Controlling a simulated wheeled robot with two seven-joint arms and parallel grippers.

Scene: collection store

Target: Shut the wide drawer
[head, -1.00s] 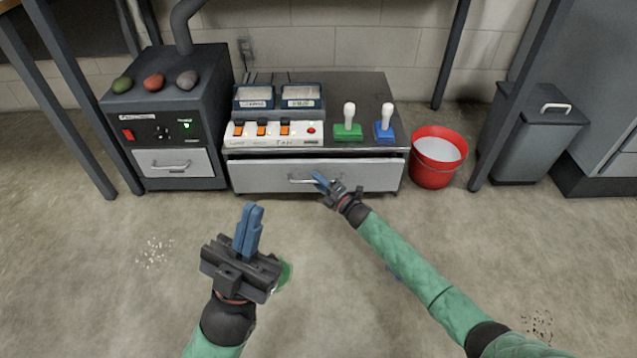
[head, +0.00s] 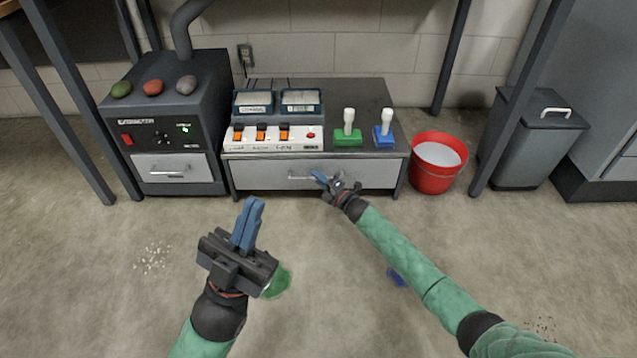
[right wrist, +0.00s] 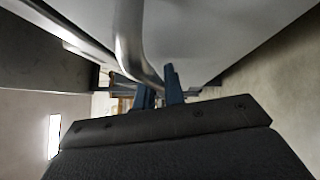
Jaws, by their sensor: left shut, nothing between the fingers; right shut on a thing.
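The wide drawer (head: 370,174) is the light-grey front under the cabinet top (head: 367,98) in the head view. Its front looks about level with the cabinet frame; whether a small gap is left I cannot tell. My right gripper (head: 319,178) is at the drawer's bar handle (head: 298,178), shut on it. In the right wrist view the blue fingers (right wrist: 160,92) close around the metal handle (right wrist: 130,40), with the pale drawer front (right wrist: 210,40) behind. My left gripper (head: 250,205) is shut and empty, above the floor in front of the cabinet.
A control panel (head: 265,142) and green (head: 348,139) and blue (head: 384,138) joystick blocks stand on the cabinet. A dark machine (head: 165,120) with a small drawer stands left, a red bucket (head: 435,175) right. Green (head: 279,284) and blue (head: 397,278) patches show on the floor.

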